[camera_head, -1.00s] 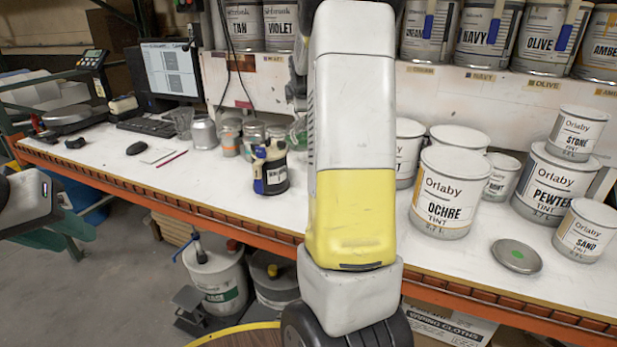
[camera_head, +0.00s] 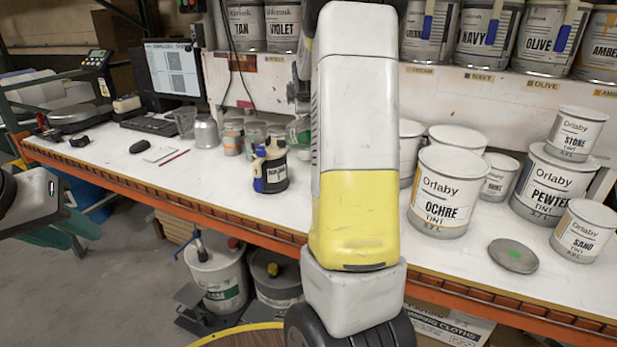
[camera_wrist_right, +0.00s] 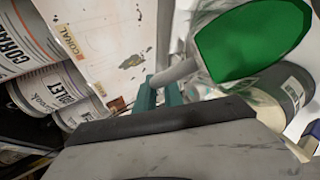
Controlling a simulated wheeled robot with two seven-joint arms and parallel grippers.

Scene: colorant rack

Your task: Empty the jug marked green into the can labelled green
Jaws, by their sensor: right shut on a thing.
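A clear jug with green liquid (camera_wrist_right: 255,40) is close up in the right wrist view. My right gripper (camera_wrist_right: 163,88) has its teal fingers shut on the jug's pale handle. In the head view only a sliver of the jug (camera_head: 299,130) shows at the left edge of my right arm, which hides the rest. A grey lid with a green dot (camera_head: 513,255) lies on the bench at right. No can with a readable green label shows. Part of my left gripper (camera_head: 28,203) is at the left edge; its fingers do not show clearly.
A dark-labelled container (camera_head: 271,168) stands on the bench left of my arm. Small cans (camera_head: 232,137) and a clear empty jug (camera_head: 185,122) are behind it. Ochre (camera_head: 447,190), Pewter (camera_head: 548,188) and Sand (camera_head: 583,232) tins stand at right. The front left bench is mostly clear.

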